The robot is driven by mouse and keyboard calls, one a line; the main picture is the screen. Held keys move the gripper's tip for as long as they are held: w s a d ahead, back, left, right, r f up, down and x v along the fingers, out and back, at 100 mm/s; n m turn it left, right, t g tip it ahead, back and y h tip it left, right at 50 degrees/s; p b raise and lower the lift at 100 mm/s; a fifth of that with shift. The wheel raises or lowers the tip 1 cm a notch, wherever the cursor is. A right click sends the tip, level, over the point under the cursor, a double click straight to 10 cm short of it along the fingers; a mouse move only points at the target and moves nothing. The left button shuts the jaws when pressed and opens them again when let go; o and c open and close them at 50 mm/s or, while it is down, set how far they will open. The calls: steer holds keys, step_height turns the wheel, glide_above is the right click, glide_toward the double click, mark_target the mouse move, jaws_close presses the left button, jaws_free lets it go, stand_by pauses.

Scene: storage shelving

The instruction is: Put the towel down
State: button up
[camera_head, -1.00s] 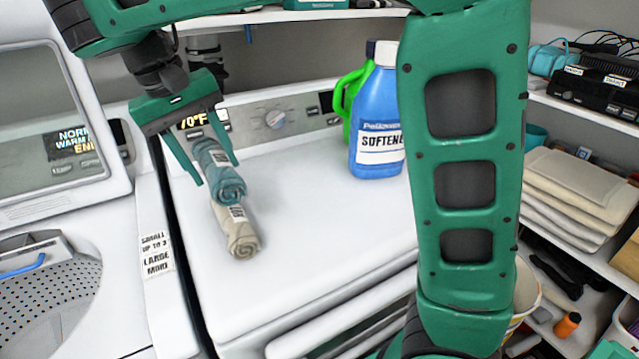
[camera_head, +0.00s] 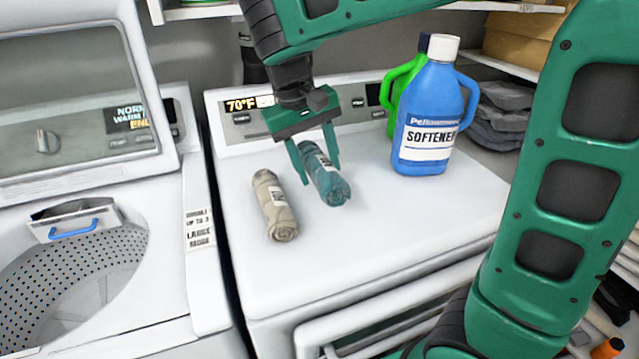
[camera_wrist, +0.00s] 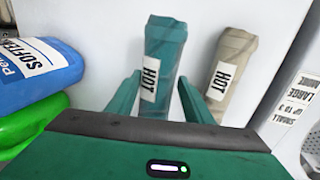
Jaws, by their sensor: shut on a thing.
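A rolled teal towel (camera_head: 330,186) with a white label is between the fingers of my gripper (camera_head: 320,175), which is shut on it. The towel is at or just above the white top of the dryer (camera_head: 400,215); I cannot tell whether it touches. A rolled beige towel (camera_head: 274,208) lies on the dryer top just left of it, apart from it. In the wrist view the teal towel (camera_wrist: 162,55) shows a "HOT" label between the fingers (camera_wrist: 158,82), and the beige towel (camera_wrist: 228,72) is to its right.
A blue softener bottle (camera_head: 428,115) and a green bottle (camera_head: 397,88) stand to the right on the dryer top. An open washer (camera_head: 85,290) is at the left. The front and right of the dryer top are clear.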

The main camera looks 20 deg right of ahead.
mark_target(311, 168)
steer(key=shift+s+d+f, duration=0.15)
steer(key=shift+d+f, duration=0.45)
steer(key=shift+d, duration=0.15)
steer(key=shift+f, duration=1.85)
steer(key=shift+f, duration=0.1)
steer(key=o, duration=0.9)
steer(key=v, duration=1.2)
